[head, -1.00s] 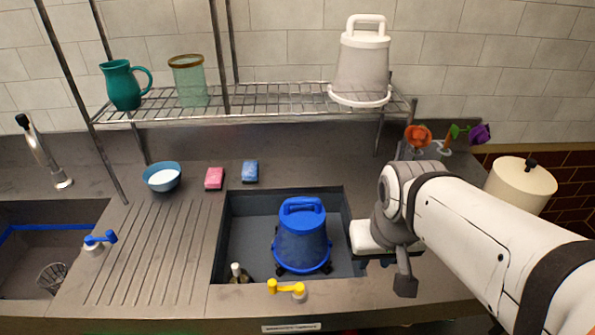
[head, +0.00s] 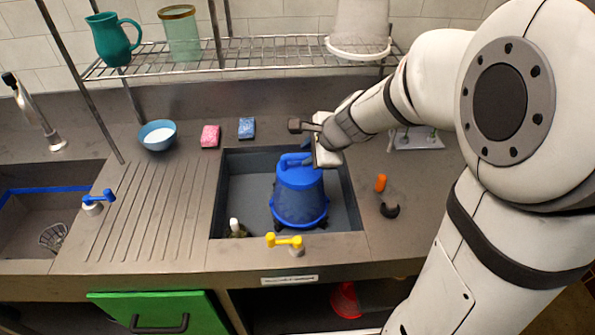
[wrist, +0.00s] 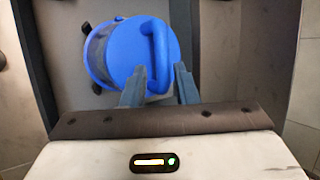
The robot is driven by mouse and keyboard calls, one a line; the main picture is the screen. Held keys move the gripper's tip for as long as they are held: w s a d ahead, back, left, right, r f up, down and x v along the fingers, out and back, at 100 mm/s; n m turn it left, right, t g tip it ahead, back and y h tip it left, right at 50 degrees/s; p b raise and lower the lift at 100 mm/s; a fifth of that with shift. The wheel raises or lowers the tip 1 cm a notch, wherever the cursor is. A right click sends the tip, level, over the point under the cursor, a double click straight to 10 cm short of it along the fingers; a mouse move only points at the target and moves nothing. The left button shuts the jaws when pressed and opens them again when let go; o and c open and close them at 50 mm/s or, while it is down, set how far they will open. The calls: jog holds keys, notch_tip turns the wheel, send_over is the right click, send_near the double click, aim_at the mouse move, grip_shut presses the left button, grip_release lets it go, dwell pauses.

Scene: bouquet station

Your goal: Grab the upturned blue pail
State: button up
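The upturned blue pail (head: 300,198) stands base-up in the right sink basin, its wide rim down and a blue handle on top. In the wrist view the pail (wrist: 125,50) is seen from above, with its handle bar at the right side of its top. My gripper (wrist: 160,82) is open, its two dark fingers apart on either side of the near end of the handle. In the head view my gripper (head: 306,160) is beside the top right of the pail; its fingers are mostly hidden. I cannot tell whether they touch the handle.
The basin (head: 345,200) walls surround the pail, with a small bottle (head: 236,228) at its front left and a yellow tap lever (head: 285,241) on the front edge. A white pail (head: 360,30) stands on the wire shelf (head: 270,50). An orange object (head: 380,183) lies right of the basin.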

aim_at(301, 155)
jog(key=x, duration=0.5)
jog(key=shift+w+a+r+b, duration=0.1)
jog(key=shift+a+b, duration=0.05)
jog(key=shift+b, duration=0.25)
jog(key=shift+c, duration=0.5)
grip_shut()
jog(key=shift+r, duration=0.1)
